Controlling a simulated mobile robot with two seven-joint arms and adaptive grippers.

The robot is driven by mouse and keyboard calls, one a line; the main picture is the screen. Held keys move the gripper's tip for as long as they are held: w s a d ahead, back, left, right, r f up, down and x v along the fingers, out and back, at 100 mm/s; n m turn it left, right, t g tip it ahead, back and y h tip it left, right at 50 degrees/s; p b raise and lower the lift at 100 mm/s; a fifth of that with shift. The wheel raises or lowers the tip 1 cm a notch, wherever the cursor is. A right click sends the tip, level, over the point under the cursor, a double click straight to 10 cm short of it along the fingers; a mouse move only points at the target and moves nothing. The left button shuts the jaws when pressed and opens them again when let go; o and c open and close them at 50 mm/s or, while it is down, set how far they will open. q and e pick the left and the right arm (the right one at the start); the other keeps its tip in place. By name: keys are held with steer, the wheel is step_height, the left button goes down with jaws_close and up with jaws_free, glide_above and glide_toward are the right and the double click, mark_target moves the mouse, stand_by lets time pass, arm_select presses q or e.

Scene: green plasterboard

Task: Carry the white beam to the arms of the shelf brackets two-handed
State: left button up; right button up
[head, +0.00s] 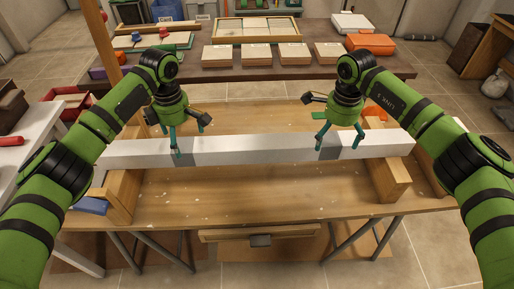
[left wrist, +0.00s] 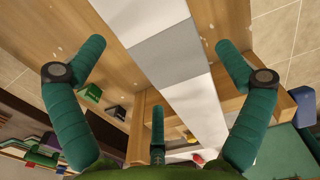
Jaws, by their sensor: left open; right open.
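The long white beam (head: 250,150) lies level across two wooden supports, the left one (head: 124,190) and the right one (head: 388,180), on the workbench. It has a grey band towards each end. My left gripper (head: 171,140) is open over the left grey band. In the left wrist view the beam (left wrist: 185,85) runs between the spread teal fingers of my left gripper (left wrist: 162,46), with gaps at both sides. My right gripper (head: 339,137) is open over the right grey band, its fingers spread. I cannot make out the shelf brackets in either view.
The wooden workbench (head: 235,205) has bare room in front of the beam. Behind it a dark table (head: 250,92) carries wooden blocks, a framed tray (head: 257,28) and an orange case (head: 370,44). A wooden post (head: 100,45) stands at the back left.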

arm_select(q)
steer(key=shift+f, duration=1.5)
arm_select(e)
steer(key=shift+f, duration=1.45)
arm_select(q)
steer(key=c, duration=1.6)
arm_select(e)
steer(key=c, duration=1.6)
arm_select(q)
steer(key=shift+r, duration=0.25)
arm_select(e)
steer(key=shift+w+r, duration=0.1)
steer(key=shift+r, duration=0.1)
